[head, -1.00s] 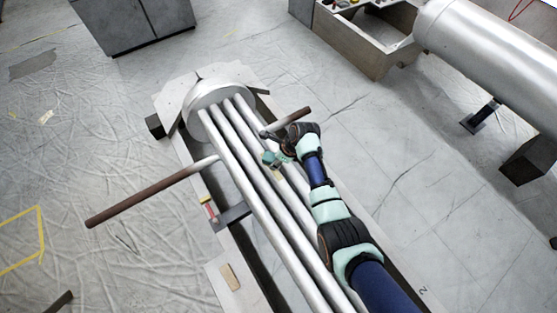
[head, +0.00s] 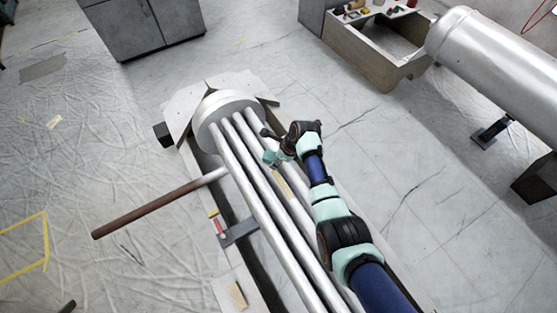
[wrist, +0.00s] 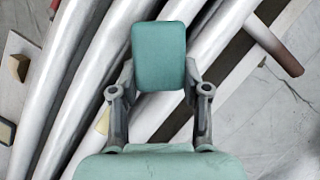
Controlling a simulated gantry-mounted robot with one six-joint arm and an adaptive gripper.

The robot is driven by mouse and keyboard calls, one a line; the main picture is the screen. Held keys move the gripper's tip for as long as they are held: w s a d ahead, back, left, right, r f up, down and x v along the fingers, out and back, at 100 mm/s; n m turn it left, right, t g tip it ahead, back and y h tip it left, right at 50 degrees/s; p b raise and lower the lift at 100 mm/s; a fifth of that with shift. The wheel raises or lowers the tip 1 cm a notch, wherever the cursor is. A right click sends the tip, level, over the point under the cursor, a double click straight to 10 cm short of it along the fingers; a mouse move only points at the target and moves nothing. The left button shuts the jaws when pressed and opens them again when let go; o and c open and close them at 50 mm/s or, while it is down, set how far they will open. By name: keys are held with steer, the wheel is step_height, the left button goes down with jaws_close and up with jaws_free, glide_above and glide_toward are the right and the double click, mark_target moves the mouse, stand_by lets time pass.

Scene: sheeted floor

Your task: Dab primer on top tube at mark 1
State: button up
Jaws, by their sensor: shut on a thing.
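Several parallel silver tubes (head: 252,190) run from a round end disc (head: 225,105) toward the bottom of the head view. A pale yellow mark (head: 281,184) lies on a tube just below my gripper (head: 271,156); its number is not readable. My gripper is over the right-hand tubes, close to the disc. In the wrist view, a teal pad at my gripper (wrist: 158,57) blocks the view between the fingers. A yellowish patch (wrist: 103,122) shows on a tube left of the finger. Contact with a tube cannot be told.
A rust-brown rod (head: 150,207) sticks out left of the tubes; a brown end (wrist: 275,45) shows right in the wrist view. A dark bracket (head: 240,232) and small wood block (head: 237,294) lie beside the tubes. A large cylinder (head: 495,70) and open box (head: 375,55) stand right.

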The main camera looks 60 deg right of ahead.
steer(key=shift+s+a+r+p, duration=0.1)
steer(key=shift+s+r+p, duration=0.05)
steer(key=shift+r+p, duration=0.25)
steer(key=shift+s+a+r+p, duration=0.1)
steer(key=shift+r+p, duration=0.25)
steer(key=shift+r, duration=0.05)
steer(key=shift+w+r+p, duration=0.15)
steer(key=shift+r+p, duration=0.55)
steer(key=shift+p, duration=0.05)
step_height(320, 180, up, 3)
steer(key=p, duration=0.3)
steer(key=shift+f, duration=0.1)
